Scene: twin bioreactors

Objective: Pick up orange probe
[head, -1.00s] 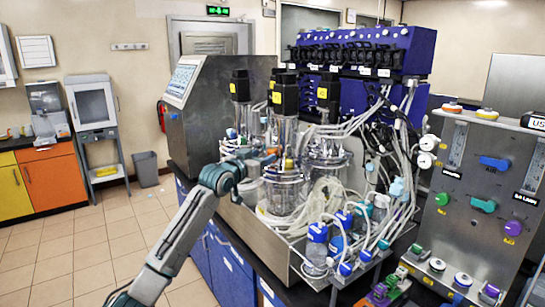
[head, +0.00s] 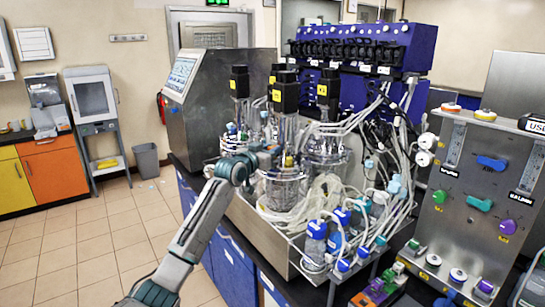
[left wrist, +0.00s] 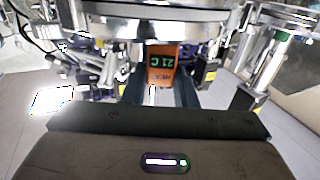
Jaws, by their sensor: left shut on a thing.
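The orange probe (left wrist: 162,64) shows in the left wrist view, with a dark display reading "21 C" in green. It sits between the dark fingers of my left gripper (left wrist: 160,90), which is shut on it. In the head view my left gripper (head: 272,154) reaches in from the left at the top of the front glass vessel (head: 283,190). The probe is too small and covered to make out clearly there. The lower part of the probe is hidden in the wrist view. My right gripper is not in view.
Tubes and blue-capped bottles (head: 316,240) crowd the right of the vessel. Black motors (head: 286,92) stand upright above the vessels. A metal valve panel (head: 470,200) stands at the right. Open tiled floor (head: 100,240) lies to the left.

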